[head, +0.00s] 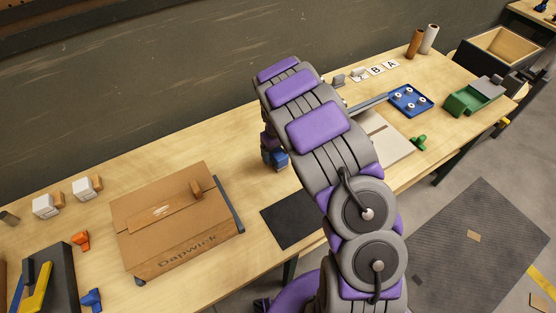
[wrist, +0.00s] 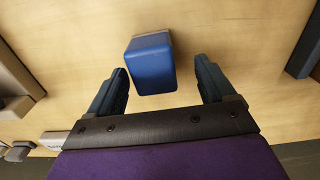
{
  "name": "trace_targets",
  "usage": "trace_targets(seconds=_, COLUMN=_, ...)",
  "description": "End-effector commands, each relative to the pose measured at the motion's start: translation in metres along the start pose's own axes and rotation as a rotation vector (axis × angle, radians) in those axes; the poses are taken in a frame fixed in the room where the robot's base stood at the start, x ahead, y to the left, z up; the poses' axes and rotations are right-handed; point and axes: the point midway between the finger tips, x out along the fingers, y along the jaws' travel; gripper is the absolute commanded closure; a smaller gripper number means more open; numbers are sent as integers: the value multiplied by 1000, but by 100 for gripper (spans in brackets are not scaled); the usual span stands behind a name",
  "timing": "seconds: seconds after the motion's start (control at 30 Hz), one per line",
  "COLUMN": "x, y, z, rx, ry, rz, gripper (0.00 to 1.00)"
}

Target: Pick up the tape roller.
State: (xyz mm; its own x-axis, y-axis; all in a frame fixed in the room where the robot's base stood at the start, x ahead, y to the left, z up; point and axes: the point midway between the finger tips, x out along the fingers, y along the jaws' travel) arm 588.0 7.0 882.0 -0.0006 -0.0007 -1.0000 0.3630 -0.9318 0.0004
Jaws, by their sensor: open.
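A blue block-like object (wrist: 150,65) with a grey-brown side stands on the wooden table in the wrist view. It lies between and slightly beyond the fingertips of my gripper (wrist: 161,75). The fingers are open, with a gap on each side of it, and do not visibly touch it. In the head view a blue object (head: 276,159) shows at the left edge of my arm and seems to be the same one. The tape roller's form is not clear; I cannot tell for sure that this object is it. My arm hides most of the gripper area in the head view.
A cardboard box (head: 165,232) stands left of my arm, with a dark mat (head: 290,222) at the front edge. Letter cards (head: 376,69), a blue tray (head: 398,109) and a green bin (head: 470,101) lie to the right. Bare tabletop (head: 200,135) lies behind the box.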

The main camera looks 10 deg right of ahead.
Motion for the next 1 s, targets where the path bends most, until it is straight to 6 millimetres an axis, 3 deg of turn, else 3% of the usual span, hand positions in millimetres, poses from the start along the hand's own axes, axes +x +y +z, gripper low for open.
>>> trace_targets(seconds=0.37, x=47, y=6, z=1, rx=0, ry=-3, rz=1, gripper=17)
trace_targets(seconds=0.63, x=49, y=6, z=0, rx=-1, ry=-1, rz=1, gripper=18)
trace_targets(seconds=1.0, x=49, y=6, z=0, rx=0, ry=-1, rz=1, gripper=53)
